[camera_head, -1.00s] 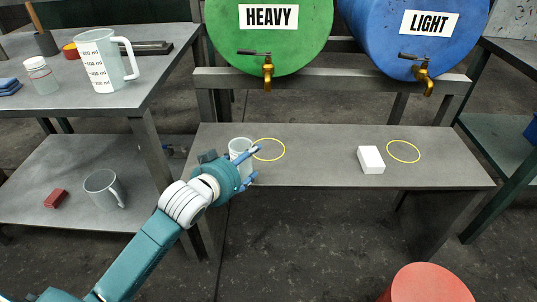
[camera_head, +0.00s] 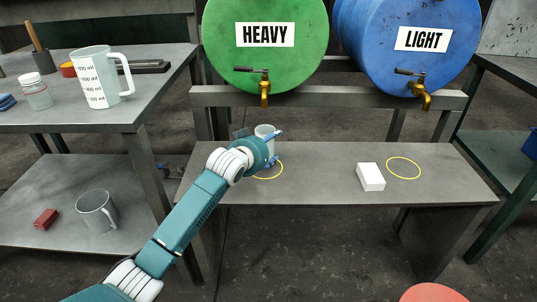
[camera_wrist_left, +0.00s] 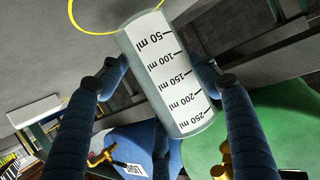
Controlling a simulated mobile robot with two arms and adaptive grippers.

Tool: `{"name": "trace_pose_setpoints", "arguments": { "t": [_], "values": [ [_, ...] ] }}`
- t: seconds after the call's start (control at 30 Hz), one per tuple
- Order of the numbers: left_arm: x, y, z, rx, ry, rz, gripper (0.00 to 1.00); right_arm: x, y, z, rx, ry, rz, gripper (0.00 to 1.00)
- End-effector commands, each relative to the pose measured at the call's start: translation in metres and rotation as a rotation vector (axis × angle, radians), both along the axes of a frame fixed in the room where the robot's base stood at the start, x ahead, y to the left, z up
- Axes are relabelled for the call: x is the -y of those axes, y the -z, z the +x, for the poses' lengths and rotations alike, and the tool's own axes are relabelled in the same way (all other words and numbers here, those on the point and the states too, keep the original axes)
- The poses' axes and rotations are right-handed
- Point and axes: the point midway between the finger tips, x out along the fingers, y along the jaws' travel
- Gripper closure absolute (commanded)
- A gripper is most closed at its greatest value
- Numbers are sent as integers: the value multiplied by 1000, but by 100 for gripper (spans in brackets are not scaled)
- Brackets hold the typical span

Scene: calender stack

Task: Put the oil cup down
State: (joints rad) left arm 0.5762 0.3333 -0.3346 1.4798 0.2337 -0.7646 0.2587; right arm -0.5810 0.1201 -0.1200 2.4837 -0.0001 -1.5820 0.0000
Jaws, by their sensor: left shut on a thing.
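The oil cup (camera_head: 266,131) is a clear cup with a white millilitre scale, which reads up to 250 ml in the left wrist view (camera_wrist_left: 168,75). My left gripper (camera_head: 275,148) is shut on it, one finger on each side. It holds the cup at the left part of the grey bench (camera_head: 320,160), under the tap of the green HEAVY drum (camera_head: 265,75). A yellow ring (camera_head: 268,178) on the bench is partly hidden by the gripper. I cannot tell whether the cup's base touches the bench. My right gripper is not in view.
A white block (camera_head: 371,177) lies beside a second yellow ring (camera_head: 404,176), below the blue LIGHT drum (camera_head: 405,70). A measuring jug (camera_head: 98,85) stands on the left table, a grey mug (camera_head: 97,210) on its lower shelf. Bare bench lies between gripper and block.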

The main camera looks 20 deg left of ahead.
Motion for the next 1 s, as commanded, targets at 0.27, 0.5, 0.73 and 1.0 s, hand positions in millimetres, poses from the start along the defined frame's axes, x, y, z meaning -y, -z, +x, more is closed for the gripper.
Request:
{"name": "trace_pose_setpoints", "arguments": {
  "t": [0.27,0.5,0.73,1.0],
  "values": [
    [-1,28,-1,-5,-2,1,64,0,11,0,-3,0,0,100],
    [-1,30,-1,-6,-1,1,30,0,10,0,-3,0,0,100],
    [-1,29,-1,-6,-1,1,19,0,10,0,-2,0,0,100],
    [-2,23,-10,-4,-1,2,19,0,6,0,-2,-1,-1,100]
  ]
}}
